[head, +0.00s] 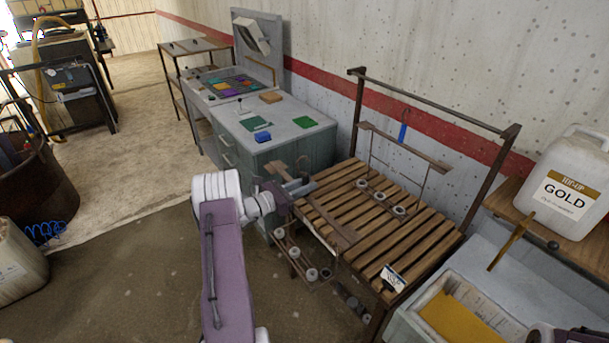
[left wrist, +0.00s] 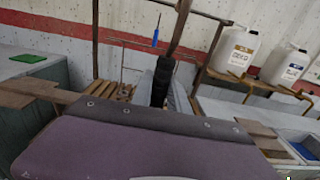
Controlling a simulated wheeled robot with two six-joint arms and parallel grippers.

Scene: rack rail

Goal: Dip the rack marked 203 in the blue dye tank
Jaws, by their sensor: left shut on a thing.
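My left gripper (head: 298,190) is shut on the wooden bar of a rack (head: 335,220), in front of the slatted wooden bench. Wire and several pale round pieces hang below that bar. The bar also shows in the left wrist view (left wrist: 40,89), partly hidden by my purple wrist. Another rack (head: 430,158) with a blue tag hangs at the rail (head: 440,105) over the bench. I cannot read the number 203 on either rack. A tank with blue in it (left wrist: 305,151) shows at the right edge of the left wrist view.
The slatted bench (head: 385,215) bears a small white label card (head: 392,279) at its front corner. A tank with yellow contents (head: 460,315) stands right of it. A GOLD jug (head: 570,185) stands behind. A grey cabinet (head: 300,150) is left of the bench.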

